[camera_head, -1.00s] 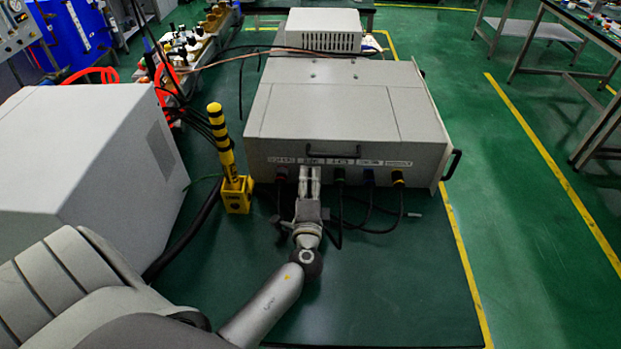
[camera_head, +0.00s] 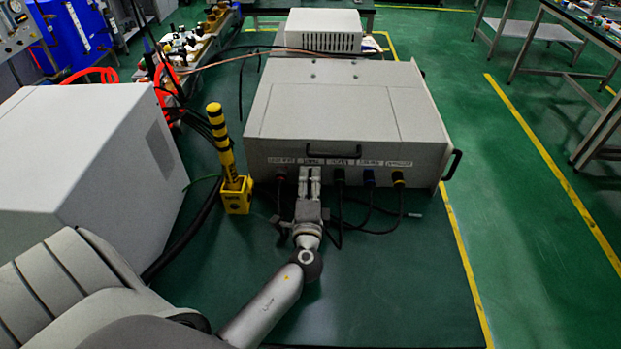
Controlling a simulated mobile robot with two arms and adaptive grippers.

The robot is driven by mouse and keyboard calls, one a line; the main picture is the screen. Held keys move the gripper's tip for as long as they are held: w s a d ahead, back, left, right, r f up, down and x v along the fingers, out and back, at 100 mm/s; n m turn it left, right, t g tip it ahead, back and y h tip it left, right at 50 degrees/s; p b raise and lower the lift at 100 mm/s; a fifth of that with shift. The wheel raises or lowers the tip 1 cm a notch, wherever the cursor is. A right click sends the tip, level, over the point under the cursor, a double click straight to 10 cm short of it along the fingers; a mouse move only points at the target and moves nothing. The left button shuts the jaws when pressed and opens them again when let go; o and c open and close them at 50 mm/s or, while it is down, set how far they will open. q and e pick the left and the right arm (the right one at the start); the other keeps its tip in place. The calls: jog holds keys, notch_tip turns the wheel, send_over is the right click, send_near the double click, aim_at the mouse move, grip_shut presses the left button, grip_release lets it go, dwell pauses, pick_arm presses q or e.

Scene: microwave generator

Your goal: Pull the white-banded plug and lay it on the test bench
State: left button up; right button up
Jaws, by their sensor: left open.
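The grey generator box (camera_head: 345,115) stands on the green test bench (camera_head: 390,290), with a row of labelled sockets along its lower front. A red plug (camera_head: 281,177) sits at the left of the row. A dark plug (camera_head: 339,177), a blue plug (camera_head: 370,179) and a yellow-banded plug (camera_head: 398,180) sit to the right. My left gripper (camera_head: 309,172) is at the second socket from the left, its open fingers pointing at the panel. It covers that socket, so I cannot make out the white-banded plug or whether the fingers touch it. My right gripper is not in view.
A yellow-and-black post (camera_head: 222,145) in a yellow base stands left of the generator. A large white box (camera_head: 85,150) fills the left side. Black cables hang from the plugs onto the bench. The bench front right is clear.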

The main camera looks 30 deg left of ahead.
aim_at(310, 188)
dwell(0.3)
pick_arm(q)
grip_shut()
dwell(0.4)
jog(key=shift+s+d+f, duration=0.1)
jog(key=shift+s, duration=0.05)
jog(key=shift+b+v, duration=0.7)
jog(key=shift+v, duration=2.1)
